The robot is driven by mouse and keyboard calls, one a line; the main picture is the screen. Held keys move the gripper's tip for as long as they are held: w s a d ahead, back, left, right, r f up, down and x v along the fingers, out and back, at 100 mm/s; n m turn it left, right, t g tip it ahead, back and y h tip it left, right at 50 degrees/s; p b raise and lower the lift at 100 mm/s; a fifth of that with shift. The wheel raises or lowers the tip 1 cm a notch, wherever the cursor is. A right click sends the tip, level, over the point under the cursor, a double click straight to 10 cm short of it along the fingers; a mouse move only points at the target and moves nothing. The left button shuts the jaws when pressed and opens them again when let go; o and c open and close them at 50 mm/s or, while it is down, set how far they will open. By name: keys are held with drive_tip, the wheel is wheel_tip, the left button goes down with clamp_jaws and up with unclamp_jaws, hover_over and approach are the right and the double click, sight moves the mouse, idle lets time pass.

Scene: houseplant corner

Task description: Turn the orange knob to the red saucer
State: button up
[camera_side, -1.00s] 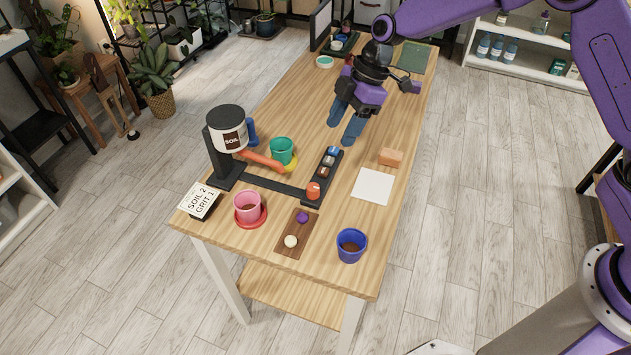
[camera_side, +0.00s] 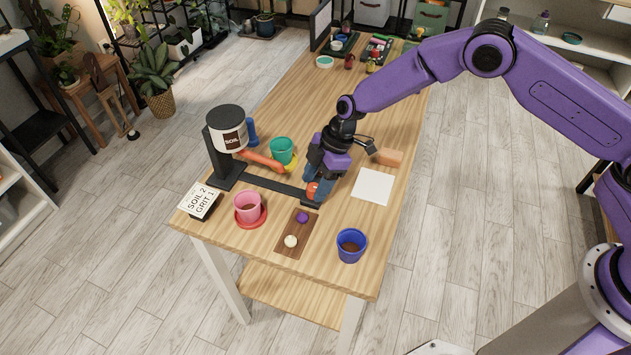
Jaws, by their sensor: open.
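The orange knob (camera_side: 312,190) sits at the near right end of the black dispenser base, partly covered by my blue fingers. My gripper (camera_side: 318,187) is open and points down at the knob, its fingers right at it; I cannot tell whether they touch it. The red saucer (camera_side: 261,221) is at the near left of the table with a pink pot (camera_side: 246,206) on it. The dispenser's orange spout (camera_side: 262,160) points toward the green pot (camera_side: 282,149) on the yellow saucer (camera_side: 292,164).
The white dispenser drum (camera_side: 227,131) reads SOIL. A card (camera_side: 200,201) reads SOIL 2, GRIT 1. A brown board (camera_side: 289,243) holds a purple and a cream knob. A blue pot (camera_side: 351,246), a white sheet (camera_side: 373,186) and an orange block (camera_side: 388,157) stand on the right.

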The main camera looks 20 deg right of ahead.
drive_tip(key=shift+a+f, duration=0.1)
drive_tip(key=shift+f, duration=0.15)
drive_tip(key=c, duration=1)
drive_tip(key=shift+c, duration=0.2)
drive_tip(key=shift+m, duration=0.3)
drive_tip(key=m+t, duration=0.1)
drive_tip(key=m, duration=0.3)
drive_tip(key=shift+s+t, duration=0.2)
drive_tip(key=shift+t, duration=0.2)
drive_tip(key=shift+a+m+t+h, duration=0.1)
drive_tip(key=shift+m+t+h, duration=0.5)
drive_tip(key=shift+m, duration=2.1)
